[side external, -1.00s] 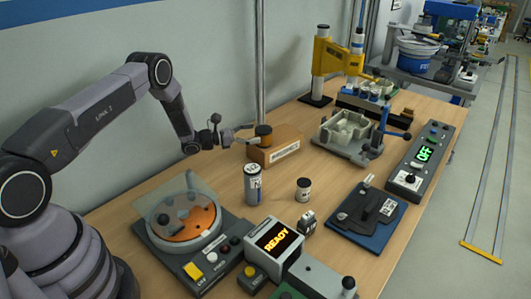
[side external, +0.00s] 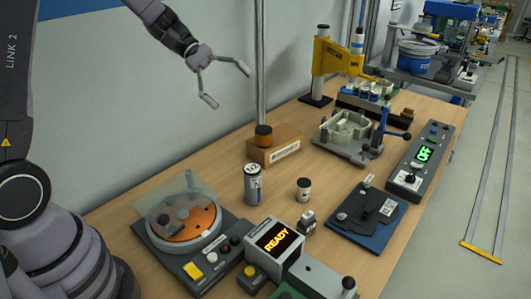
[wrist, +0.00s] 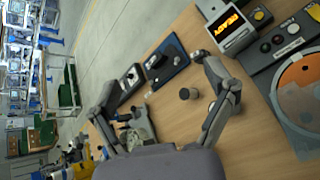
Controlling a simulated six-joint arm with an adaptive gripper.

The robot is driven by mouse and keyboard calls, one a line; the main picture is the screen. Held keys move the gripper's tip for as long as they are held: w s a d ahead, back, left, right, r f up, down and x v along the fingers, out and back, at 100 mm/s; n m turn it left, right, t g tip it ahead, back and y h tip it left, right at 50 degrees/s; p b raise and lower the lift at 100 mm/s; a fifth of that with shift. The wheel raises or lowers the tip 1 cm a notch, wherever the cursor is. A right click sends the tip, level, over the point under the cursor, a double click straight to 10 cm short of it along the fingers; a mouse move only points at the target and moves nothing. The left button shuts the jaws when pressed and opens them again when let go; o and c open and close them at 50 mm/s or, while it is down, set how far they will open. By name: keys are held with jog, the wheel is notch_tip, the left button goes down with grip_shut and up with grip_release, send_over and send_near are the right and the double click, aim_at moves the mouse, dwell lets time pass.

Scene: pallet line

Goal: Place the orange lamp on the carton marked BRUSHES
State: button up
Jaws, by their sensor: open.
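In the wrist view my two fingers (wrist: 165,115) are spread wide over the table. I cannot make out the lamp or the carton in the wrist view.
A battery-like canister (side external: 254,184) and a small dark jar (side external: 303,189) stand in front of the carton. A disc machine (side external: 185,228), a READY display (side external: 274,243) and a grey fixture (side external: 347,137) surround them.

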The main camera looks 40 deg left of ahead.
jog(key=s+a+r+m+t+y, duration=0.1)
jog(key=s+m+y, duration=0.4)
jog(key=s, duration=0.6)
jog(key=s+a+r+m+t+y, duration=0.2)
jog(key=s+a+r+m+y, duration=0.2)
jog(key=s, duration=0.8)
jog(key=r+m+y, duration=0.1)
jog(key=m+y, duration=0.1)
jog(key=shift+s+a+m+t, duration=0.3)
jog(key=shift+a+m, duration=0.05)
jog(key=shift+m, duration=0.05)
